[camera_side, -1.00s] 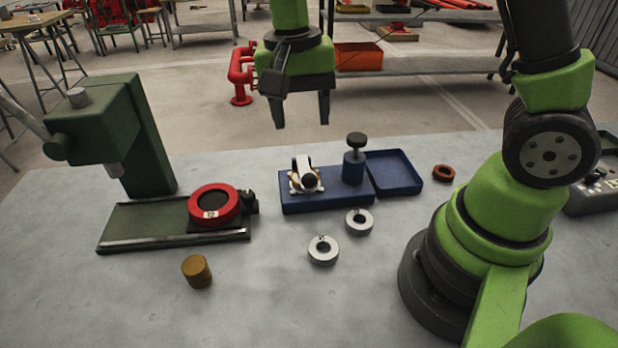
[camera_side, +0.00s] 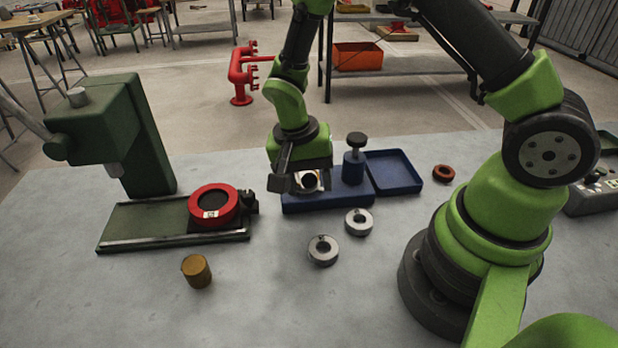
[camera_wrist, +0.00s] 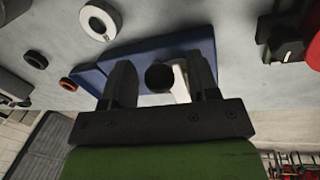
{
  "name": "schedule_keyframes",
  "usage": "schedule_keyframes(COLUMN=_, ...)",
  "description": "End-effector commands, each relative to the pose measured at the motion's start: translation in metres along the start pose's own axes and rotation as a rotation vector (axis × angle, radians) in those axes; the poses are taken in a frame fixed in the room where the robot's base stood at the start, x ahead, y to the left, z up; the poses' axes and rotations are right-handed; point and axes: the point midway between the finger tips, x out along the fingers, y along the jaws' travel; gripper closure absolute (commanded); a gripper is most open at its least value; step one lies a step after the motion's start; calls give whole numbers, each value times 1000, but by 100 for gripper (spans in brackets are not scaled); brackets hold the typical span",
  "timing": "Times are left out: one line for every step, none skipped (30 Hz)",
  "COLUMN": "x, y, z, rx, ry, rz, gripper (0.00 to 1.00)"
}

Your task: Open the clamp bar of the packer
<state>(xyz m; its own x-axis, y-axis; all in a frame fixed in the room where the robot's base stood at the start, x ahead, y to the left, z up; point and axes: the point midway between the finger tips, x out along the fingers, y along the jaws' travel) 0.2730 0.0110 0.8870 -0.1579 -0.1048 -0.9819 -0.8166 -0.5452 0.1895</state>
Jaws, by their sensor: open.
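The packer is a long blue base (camera_side: 340,197) in the middle of the table, also seen in the wrist view (camera_wrist: 150,50). On its left end is a white clamp bar (camera_wrist: 181,82) with a round black knob (camera_wrist: 159,76). My gripper (camera_side: 298,188) is low over that end, pointing down. In the wrist view my gripper (camera_wrist: 160,78) is open, with one finger on each side of the knob and bar. Contact cannot be told.
A blue post with black knob (camera_side: 354,158) stands close to the right of my gripper, with a blue tray (camera_side: 395,170) beyond. Two grey rings (camera_side: 323,250) lie in front. A green press (camera_side: 110,130) with a red ring (camera_side: 213,204) stands left. A brass cylinder (camera_side: 196,271) stands front left.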

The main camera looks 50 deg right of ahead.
Motion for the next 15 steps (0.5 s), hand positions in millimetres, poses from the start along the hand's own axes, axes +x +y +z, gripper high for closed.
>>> schedule_keyframes(x=1, y=0, z=0, rx=0, ry=-1, rz=1, gripper=46)
schedule_keyframes(x=1, y=0, z=0, rx=0, ry=-1, rz=1, gripper=46)
schedule_keyframes(x=1, y=0, z=0, rx=0, ry=-1, rz=1, gripper=46)
schedule_keyframes(x=1, y=0, z=0, rx=0, ry=-1, rz=0, gripper=46)
schedule_keyframes(x=1, y=0, z=0, rx=0, ry=0, rz=0, gripper=46)
schedule_keyframes(x=1, y=0, z=0, rx=0, ry=0, rz=1, gripper=46)
schedule_keyframes(x=1, y=0, z=0, rx=0, ry=0, rz=0, gripper=46)
schedule_keyframes(x=1, y=0, z=0, rx=0, ry=0, rz=1, gripper=50)
schedule_keyframes(x=1, y=0, z=0, rx=0, ry=0, rz=0, gripper=60)
schedule_keyframes(x=1, y=0, z=0, rx=0, ry=0, rz=0, gripper=66)
schedule_keyframes(x=1, y=0, z=0, rx=0, ry=0, rz=0, gripper=73)
schedule_keyframes(x=1, y=0, z=0, rx=0, ry=0, rz=0, gripper=82)
schedule_keyframes(x=1, y=0, z=0, rx=0, ry=0, rz=0, gripper=89)
schedule_keyframes(x=1, y=0, z=0, rx=0, ry=0, rz=0, gripper=96)
schedule_keyframes(x=1, y=0, z=0, rx=0, ry=0, rz=0, gripper=100)
